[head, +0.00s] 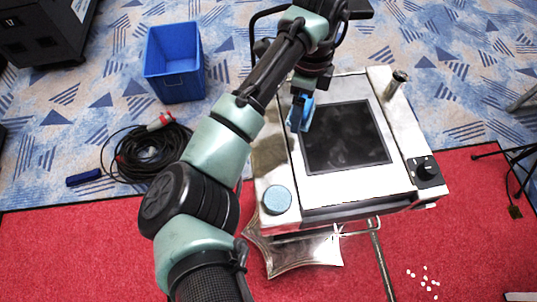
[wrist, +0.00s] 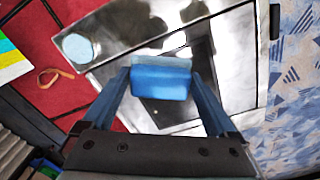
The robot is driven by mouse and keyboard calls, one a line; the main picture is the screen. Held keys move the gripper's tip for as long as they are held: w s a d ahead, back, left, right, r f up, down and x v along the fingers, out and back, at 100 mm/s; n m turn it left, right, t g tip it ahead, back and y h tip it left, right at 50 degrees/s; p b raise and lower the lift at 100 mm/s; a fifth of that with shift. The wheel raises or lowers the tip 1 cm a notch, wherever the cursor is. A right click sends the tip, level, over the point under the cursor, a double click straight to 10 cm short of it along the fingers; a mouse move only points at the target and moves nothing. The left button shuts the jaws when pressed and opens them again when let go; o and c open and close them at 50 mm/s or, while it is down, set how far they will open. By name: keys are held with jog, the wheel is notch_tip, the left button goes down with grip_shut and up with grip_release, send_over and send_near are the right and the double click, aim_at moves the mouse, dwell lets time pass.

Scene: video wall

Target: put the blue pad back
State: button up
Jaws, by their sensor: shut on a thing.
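The blue pad (wrist: 161,84) is a small block with a paler blue layer along one side. My gripper (wrist: 160,76) is shut on it, with one finger at each end. In the head view my gripper (head: 300,112) holds the pad (head: 307,110) over the left edge of the dark glass panel (head: 345,137) on the steel cart (head: 318,188). I cannot tell whether the pad touches the surface below. A flat, round, pale blue disc (head: 277,200) lies on the cart's near left corner; it also shows in the wrist view (wrist: 77,48).
A metal cylinder (head: 397,82) stands at the cart's far right corner, and a black knob box (head: 425,170) sits at its right side. A blue bin (head: 173,62) and a coiled black cable (head: 150,152) are on the floor at left. White bits (head: 424,280) lie on the red carpet.

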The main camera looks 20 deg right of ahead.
jog(key=n+b, duration=0.1)
jog(key=b, duration=0.4)
send_over(268, 147)
notch_tip(268, 147, down, 10)
jog(key=p, duration=0.2)
jog(key=shift+f+p, duration=0.25)
jog(key=shift+p, duration=0.05)
jog(key=shift+s+f, duration=0.1)
jog(key=o, duration=0.9)
jog(key=shift+o, duration=0.2)
notch_tip(268, 147, up, 12)
jog(key=b, duration=0.3)
jog(key=shift+r, duration=0.2)
